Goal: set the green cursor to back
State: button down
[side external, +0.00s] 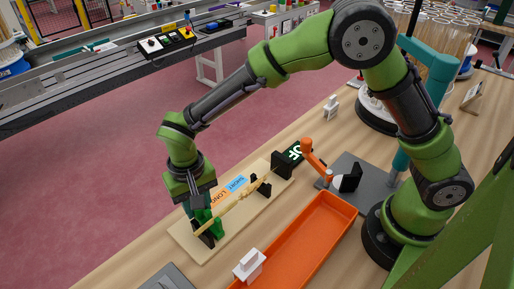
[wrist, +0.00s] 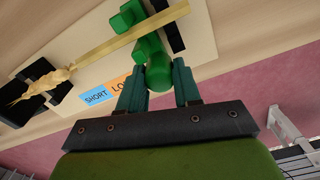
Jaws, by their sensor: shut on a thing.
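The green cursor (side external: 215,227) is near the front-left end of a pale wooden board (side external: 188,243). The board has an orange LONG label (side external: 219,197) and a blue SHORT label (side external: 237,184). A wheat ear (side external: 238,207) on a long straw stem lies along the board over black supports; in the wrist view the stem (wrist: 120,42) crosses the cursor's green body. My gripper (side external: 198,212) points down at the cursor. In the wrist view my gripper (wrist: 157,78) has its teal fingers on both sides of the cursor's rounded green knob (wrist: 158,72), shut on it.
An orange tray (side external: 310,245) lies right of the board, with a white block (side external: 249,264) at its near end. An orange lever device (side external: 318,163) stands on a grey plate behind the tray. A dark sign (side external: 293,152) is at the board's far end.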

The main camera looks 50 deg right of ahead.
jog(key=shift+w+a, duration=0.1)
jog(key=shift+a, duration=0.2)
jog(key=c, duration=1)
grip_release()
jog(key=shift+c, duration=0.2)
jog(key=shift+o, duration=1.3)
jog(key=shift+d, duration=0.1)
jog(key=shift+r, duration=0.1)
notch_tip(320, 180, up, 17)
